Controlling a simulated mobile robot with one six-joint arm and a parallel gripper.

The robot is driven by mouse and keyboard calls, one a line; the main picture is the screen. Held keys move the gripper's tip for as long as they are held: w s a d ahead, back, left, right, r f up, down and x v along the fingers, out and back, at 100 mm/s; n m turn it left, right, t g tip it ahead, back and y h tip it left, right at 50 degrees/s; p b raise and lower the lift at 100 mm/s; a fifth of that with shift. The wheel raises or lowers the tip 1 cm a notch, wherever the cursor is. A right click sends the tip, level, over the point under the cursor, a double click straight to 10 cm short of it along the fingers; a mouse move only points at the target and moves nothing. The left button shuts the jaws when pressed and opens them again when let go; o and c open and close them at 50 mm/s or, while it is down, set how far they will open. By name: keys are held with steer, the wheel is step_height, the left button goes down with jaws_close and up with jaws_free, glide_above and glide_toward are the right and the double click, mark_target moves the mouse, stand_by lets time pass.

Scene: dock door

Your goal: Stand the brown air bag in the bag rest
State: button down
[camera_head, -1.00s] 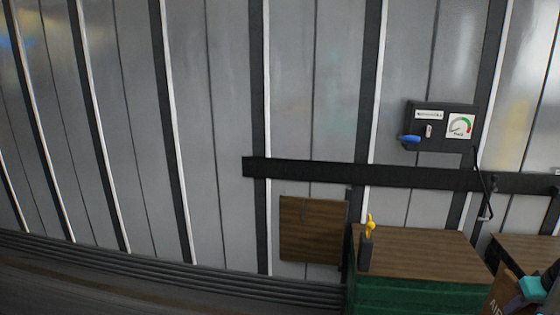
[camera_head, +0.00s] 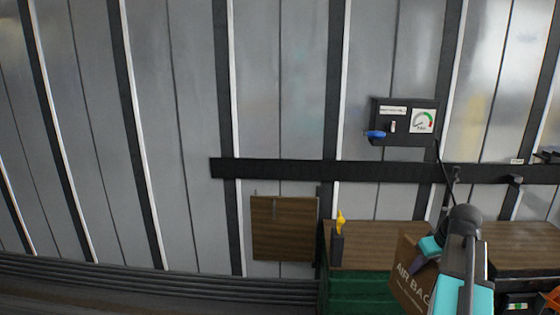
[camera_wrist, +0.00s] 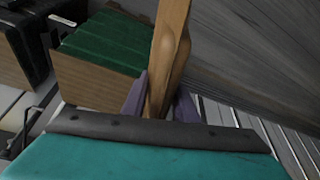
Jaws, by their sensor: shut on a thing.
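The brown air bag (camera_head: 408,268), with white "AIR BAG" lettering, is at the lower right of the head view, in front of the wood-topped green cabinet. It looks tilted there. My gripper (camera_head: 426,262) is shut on it; the arm hides part of the bag. In the wrist view the bag (camera_wrist: 168,55) shows edge-on as a narrow brown strip between the purple fingers of my gripper (camera_wrist: 158,100). Its lower end is out of view. I cannot tell for sure which thing is the bag rest.
The green cabinet (camera_head: 350,290) has a wooden top, with a dark holder (camera_head: 337,250) and yellow-handled item (camera_head: 341,222) at its left. A wooden panel (camera_head: 285,228) hangs on the wall. A gauge box (camera_head: 404,121) sits above the black rail (camera_head: 290,169). Another wooden top (camera_head: 522,245) lies right.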

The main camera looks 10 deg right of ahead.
steer(key=w+a+r, duration=0.2)
steer(key=w+a, duration=0.3)
steer(key=a, duration=0.9)
steer(key=w+a+r, duration=0.1)
steer(key=w+a, duration=0.4)
steer(key=a, duration=1)
steer(key=w+a+r, duration=0.2)
steer(key=w+a, duration=0.3)
steer(key=a, duration=0.9)
steer(key=shift+a+r, duration=0.2)
steer(key=shift+r, duration=0.1)
steer(key=s+f, duration=0.5)
steer(key=f, duration=0.1)
steer(key=shift+f, duration=0.35)
steer(key=shift+s+r, duration=0.1)
